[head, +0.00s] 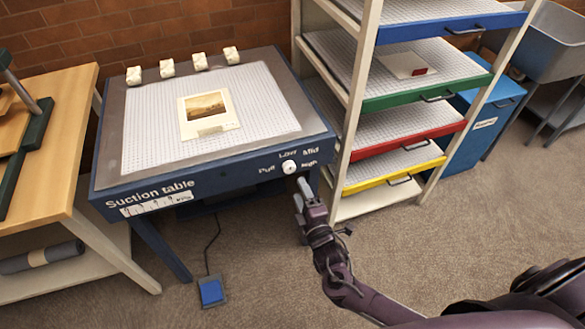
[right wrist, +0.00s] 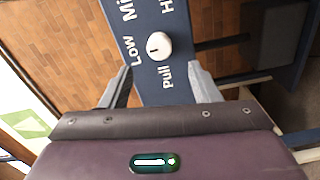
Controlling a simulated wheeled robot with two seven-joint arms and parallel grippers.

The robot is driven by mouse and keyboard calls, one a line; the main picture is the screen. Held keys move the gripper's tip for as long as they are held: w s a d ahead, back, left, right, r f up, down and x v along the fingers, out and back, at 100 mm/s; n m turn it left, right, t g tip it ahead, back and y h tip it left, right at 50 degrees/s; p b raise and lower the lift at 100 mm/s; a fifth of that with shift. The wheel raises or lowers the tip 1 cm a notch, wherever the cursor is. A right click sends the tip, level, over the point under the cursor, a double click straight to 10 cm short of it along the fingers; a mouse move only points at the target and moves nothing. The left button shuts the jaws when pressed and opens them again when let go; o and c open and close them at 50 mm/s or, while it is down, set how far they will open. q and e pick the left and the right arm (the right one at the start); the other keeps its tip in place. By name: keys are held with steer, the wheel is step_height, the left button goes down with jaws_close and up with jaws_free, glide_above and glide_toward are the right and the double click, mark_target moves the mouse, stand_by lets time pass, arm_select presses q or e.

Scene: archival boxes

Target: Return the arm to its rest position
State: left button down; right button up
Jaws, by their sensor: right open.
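My right gripper (head: 304,190) is in front of the suction table's (head: 253,172) dark blue front panel, close to the white knob (head: 290,167). In the right wrist view the two fingers of the right gripper (right wrist: 160,82) are spread apart, with nothing between them. My left gripper is not in view.
A mounted picture (head: 208,113) lies on the suction table, with several white blocks (head: 166,68) along its back edge. A shelf rack (head: 357,90) with coloured trays stands close right of my gripper. A blue pedal (head: 211,292) is on the floor. Carpet (head: 440,235) in front is clear.

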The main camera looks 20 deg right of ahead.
steer(key=s+d+f+m+g, duration=0.2)
steer(key=s+f+g, duration=0.15)
steer(key=f, duration=0.45)
steer(key=s+d+f+m+g+h+p, duration=0.1)
steer(key=s+d+f+m+g, duration=0.1)
steer(key=s+f, duration=0.4)
steer(key=s+d+f+m+g, duration=0.2)
steer(key=s+f, duration=0.1)
steer(key=f, duration=0.6)
steer(key=s+f+m+g, duration=0.2)
steer(key=s+f+g, duration=0.1)
steer(key=s, duration=0.6)
steer(key=s+f+m+g, duration=0.3)
steer(key=s+f, duration=0.3)
steer(key=s, duration=0.4)
steer(key=s+f+m+g, duration=0.3)
steer(key=s+f, duration=0.2)
steer(key=s, duration=0.5)
steer(key=shift+s+a+f+p, duration=0.2)
steer(key=shift+s+a+p, duration=0.05)
steer(key=shift+a+p, duration=0.15)
steer(key=shift+g, duration=0.25)
